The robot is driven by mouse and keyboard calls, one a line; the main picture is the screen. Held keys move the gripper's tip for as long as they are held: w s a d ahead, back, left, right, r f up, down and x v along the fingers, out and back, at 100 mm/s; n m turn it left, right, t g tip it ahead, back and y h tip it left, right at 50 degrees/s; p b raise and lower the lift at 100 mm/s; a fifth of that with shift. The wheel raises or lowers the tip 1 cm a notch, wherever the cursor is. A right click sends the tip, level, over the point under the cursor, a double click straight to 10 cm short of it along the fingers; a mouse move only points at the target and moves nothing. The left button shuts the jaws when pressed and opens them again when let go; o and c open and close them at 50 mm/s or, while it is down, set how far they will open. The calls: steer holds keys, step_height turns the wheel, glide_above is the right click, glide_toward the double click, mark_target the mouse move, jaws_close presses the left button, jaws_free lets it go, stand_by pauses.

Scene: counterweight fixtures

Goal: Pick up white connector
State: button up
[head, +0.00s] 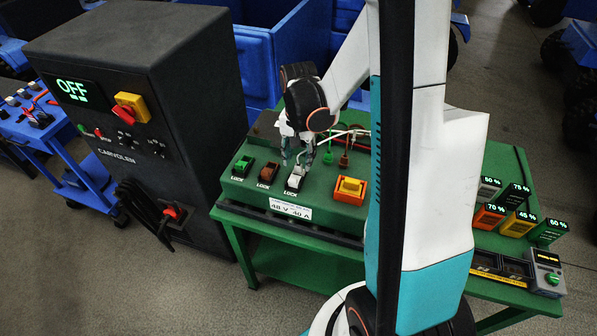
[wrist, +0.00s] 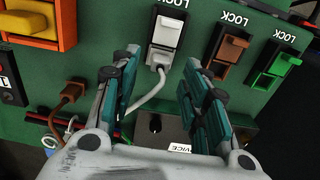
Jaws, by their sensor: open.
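The white connector (wrist: 159,58) with its white cable sits in the green panel just below a white LOCK block (wrist: 169,30) in the wrist view. In the head view the white block and connector area (head: 295,178) is partly covered by my gripper (head: 298,156), which is above the panel. In the wrist view my gripper (wrist: 161,62) is open, with one finger on each side of the white cable and the fingertips near the connector. Whether the fingers touch the connector cannot be told.
Brown (head: 268,173) and green (head: 243,167) LOCK blocks stand beside the white one. A yellow-orange switch (head: 350,189) is on the other side. A brown connector (wrist: 72,91) with its cable lies near the gripper. A dark cabinet (head: 150,90) reading OFF stands to the left.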

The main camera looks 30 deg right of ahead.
mark_target(299, 165)
step_height(299, 165, down, 2)
steer(key=shift+f, duration=0.15)
steer(key=c, duration=0.8)
step_height(299, 165, up, 20)
steer(key=p, duration=0.4)
